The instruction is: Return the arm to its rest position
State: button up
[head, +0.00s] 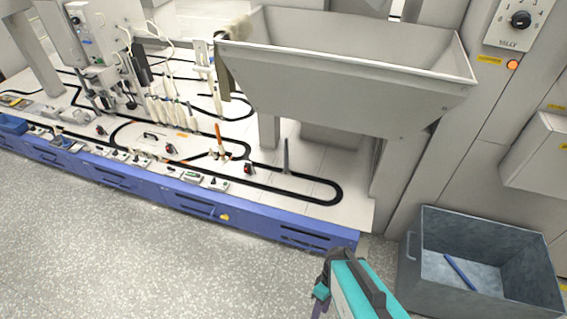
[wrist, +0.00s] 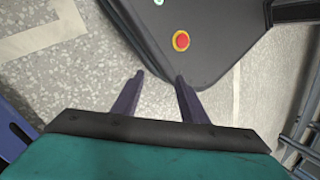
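My arm with its teal and white casing reaches in from the bottom of the head view, over the floor in front of the blue-fronted machine. My gripper (wrist: 160,78) shows in the wrist view as two dark purple fingers, spread apart with nothing between them. Floor and a dark grey base plate with a red button show beyond the fingertips. In the head view the gripper (head: 319,300) is partly hidden by the arm and small at the lower middle.
The white machine table (head: 335,212) with black tracks has a blue front (head: 150,195). A large grey hopper (head: 350,85) overhangs it. A grey bin (head: 420,268) holding a blue rod (head: 461,272) stands on the floor at the right. The speckled floor (head: 120,260) at left is clear.

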jog(key=shift+s+d+r+m+g+h, duration=0.15)
jog(key=shift+s+d+m+h, duration=0.35)
jog(key=shift+m, duration=1.05)
jog(key=shift+s+d+f+m+g+h, duration=0.1)
jog(key=shift+s+d+m, duration=0.15)
jog(key=shift+d+m, duration=0.95)
jog(key=shift+s+d+r+m+g+h, duration=0.15)
jog(key=shift+s+d+m+h, duration=0.15)
jog(key=shift+m, duration=1.65)
jog(key=shift+a, duration=0.1)
jog(key=shift+s, duration=0.1)
